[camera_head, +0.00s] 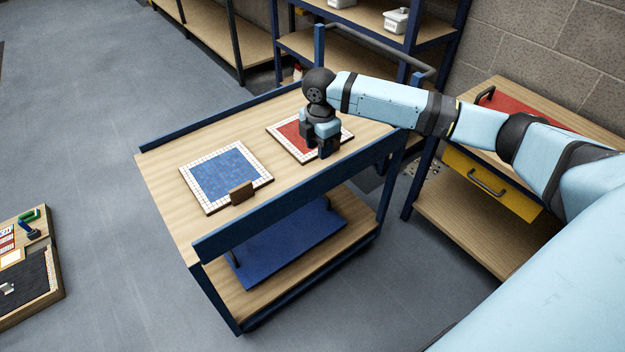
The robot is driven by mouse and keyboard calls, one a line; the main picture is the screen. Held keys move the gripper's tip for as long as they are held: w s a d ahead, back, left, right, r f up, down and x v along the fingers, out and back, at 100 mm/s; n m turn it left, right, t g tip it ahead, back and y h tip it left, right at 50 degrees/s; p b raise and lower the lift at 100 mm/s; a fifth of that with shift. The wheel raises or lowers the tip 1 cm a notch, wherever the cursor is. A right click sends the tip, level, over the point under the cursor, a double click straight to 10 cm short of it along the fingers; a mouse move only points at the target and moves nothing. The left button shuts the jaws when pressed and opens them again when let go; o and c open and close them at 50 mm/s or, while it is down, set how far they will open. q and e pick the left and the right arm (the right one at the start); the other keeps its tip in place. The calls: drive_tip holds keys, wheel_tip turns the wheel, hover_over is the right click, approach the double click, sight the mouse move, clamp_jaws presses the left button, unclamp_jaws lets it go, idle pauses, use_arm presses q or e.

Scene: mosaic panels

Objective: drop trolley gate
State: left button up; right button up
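The trolley (158,188) has a wooden top and a blue frame. A long blue board, which looks like the gate (290,203), stands raised along its near edge. A blue mosaic panel (222,172) with a white tile border lies on the left of the top, with a brown block (241,193) at its near edge. A red mosaic panel (285,130) lies on the right. My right gripper (317,146) points down over the red panel, behind the gate and apart from it. The gripper hides part of the panel; its finger gap is unclear. My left gripper is out of view.
A low blue rail (215,118) runs along the trolley's far edge. A blue plate (285,246) lies on its lower shelf. A bench with a yellow drawer (490,184) stands at right, shelving (345,48) behind. Grey floor is clear in front.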

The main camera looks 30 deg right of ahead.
sight(318, 173)
wheel_tip(318, 173, down, 12)
drive_tip(key=shift+r+b, duration=0.1)
drive_tip(key=shift+b, duration=0.4)
clamp_jaws()
